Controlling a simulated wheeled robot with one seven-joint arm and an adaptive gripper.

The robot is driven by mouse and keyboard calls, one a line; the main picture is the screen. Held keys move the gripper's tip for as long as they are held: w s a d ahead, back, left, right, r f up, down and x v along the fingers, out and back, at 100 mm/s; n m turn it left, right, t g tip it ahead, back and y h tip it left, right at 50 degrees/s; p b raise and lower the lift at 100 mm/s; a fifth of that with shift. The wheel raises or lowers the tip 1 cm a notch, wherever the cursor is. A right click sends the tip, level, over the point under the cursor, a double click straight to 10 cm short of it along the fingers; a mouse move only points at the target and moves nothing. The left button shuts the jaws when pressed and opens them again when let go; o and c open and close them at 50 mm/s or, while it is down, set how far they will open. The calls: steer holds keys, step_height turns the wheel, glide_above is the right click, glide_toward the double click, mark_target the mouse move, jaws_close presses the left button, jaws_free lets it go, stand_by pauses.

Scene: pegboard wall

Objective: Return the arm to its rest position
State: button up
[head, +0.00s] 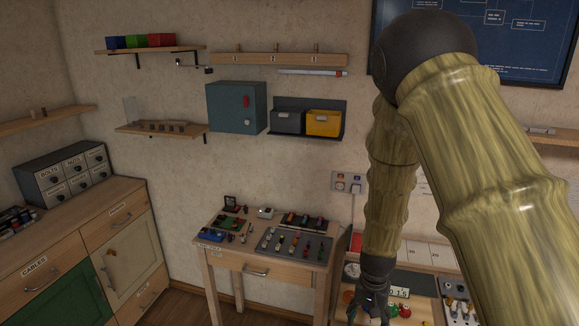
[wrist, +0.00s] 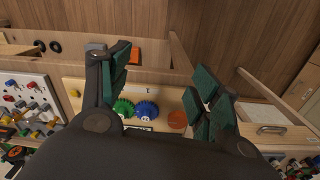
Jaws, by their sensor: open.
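My arm hangs down in front of the right side of the head view, its forearm pointing at a wooden bench. My gripper (head: 369,303) is at the low end of the arm, over or near that bench; the head view does not show the exact height. In the wrist view my gripper (wrist: 168,88) has its two green-padded fingers spread wide apart, with nothing held between them. Beyond the fingers lie a green gear (wrist: 122,108), a blue gear (wrist: 147,111) and an orange disc (wrist: 178,121) on a light wooden board (wrist: 85,100).
A small table (head: 262,252) with trays of parts stands left of my gripper. A teal wall box (head: 236,107), a yellow bin (head: 323,123) and shelves hang on the wall. A drawer cabinet (head: 134,222) stands at the left. Open space lies between cabinet and table.

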steer(key=s+d+f+n, duration=0.2)
steer(key=s+d+f, duration=0.1)
steer(key=s+f, duration=0.8)
steer(key=s+f+n+b, duration=0.1)
steer(key=s+f, duration=0.4)
steer(key=s, duration=0.6)
steer(key=s+a+f+n, duration=0.1)
steer(key=s+f, duration=0.5)
steer(key=s, duration=0.6)
steer(key=shift+s+a+f+n+b, duration=0.3)
steer(key=shift+n+b, duration=0.1)
steer(key=shift+n, duration=0.1)
steer(key=shift+d+r, duration=0.1)
steer(key=shift+d, duration=0.05)
